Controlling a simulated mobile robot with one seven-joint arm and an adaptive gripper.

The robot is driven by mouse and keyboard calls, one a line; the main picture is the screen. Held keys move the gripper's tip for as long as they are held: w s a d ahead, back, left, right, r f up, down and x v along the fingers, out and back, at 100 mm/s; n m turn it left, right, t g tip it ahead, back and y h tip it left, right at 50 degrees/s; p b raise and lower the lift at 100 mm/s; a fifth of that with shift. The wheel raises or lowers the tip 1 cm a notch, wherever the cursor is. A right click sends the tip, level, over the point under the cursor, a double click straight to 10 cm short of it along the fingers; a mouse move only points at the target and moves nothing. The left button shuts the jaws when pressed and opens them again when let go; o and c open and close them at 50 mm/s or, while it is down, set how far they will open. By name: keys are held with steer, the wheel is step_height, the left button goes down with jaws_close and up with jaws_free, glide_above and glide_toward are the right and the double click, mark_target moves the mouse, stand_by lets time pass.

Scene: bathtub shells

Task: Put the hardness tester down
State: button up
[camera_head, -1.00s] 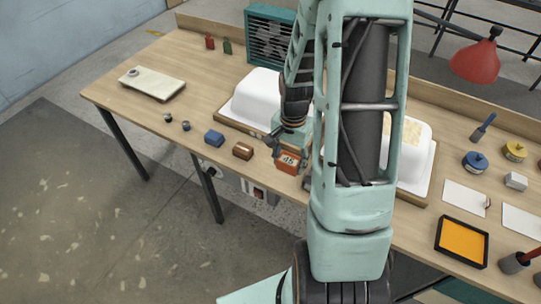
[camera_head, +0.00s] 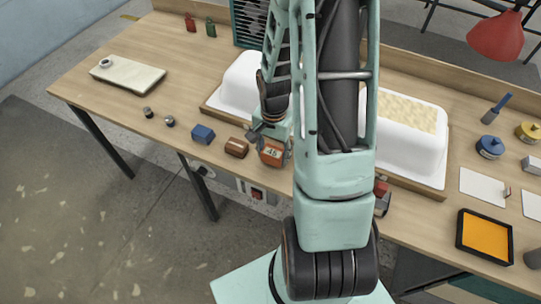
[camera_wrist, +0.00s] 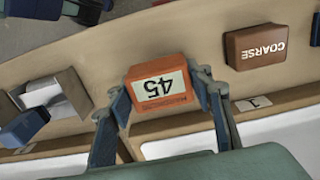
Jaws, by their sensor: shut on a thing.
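The hardness tester (camera_head: 272,154) is a small orange box with a white label reading 45. My gripper (camera_head: 262,137) is shut on it near the front edge of the workbench, left of the middle. In the wrist view the tester (camera_wrist: 158,86) sits between the two fingers of my gripper (camera_wrist: 165,95), with its label facing the camera upside down. The bench top lies behind it in that view. I cannot tell whether its underside touches the bench.
A brown block marked COARSE (camera_wrist: 258,48) lies close beside the tester; it also shows in the head view (camera_head: 236,148). A blue block (camera_head: 203,134) is farther left. White tub shells (camera_head: 412,136) stand behind. The bench's left front (camera_head: 100,95) is fairly clear.

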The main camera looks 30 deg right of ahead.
mark_target(274, 153)
steer(key=shift+s+f, duration=0.25)
steer(key=shift+f, duration=0.55)
steer(key=shift+f+b, duration=0.2)
steer(key=shift+b, duration=0.2)
steer(key=o, duration=1)
steer(key=shift+r, duration=0.15)
step_height(274, 153, up, 12)
steer(key=shift+r+p, duration=0.1)
steer(key=shift+p, duration=0.4)
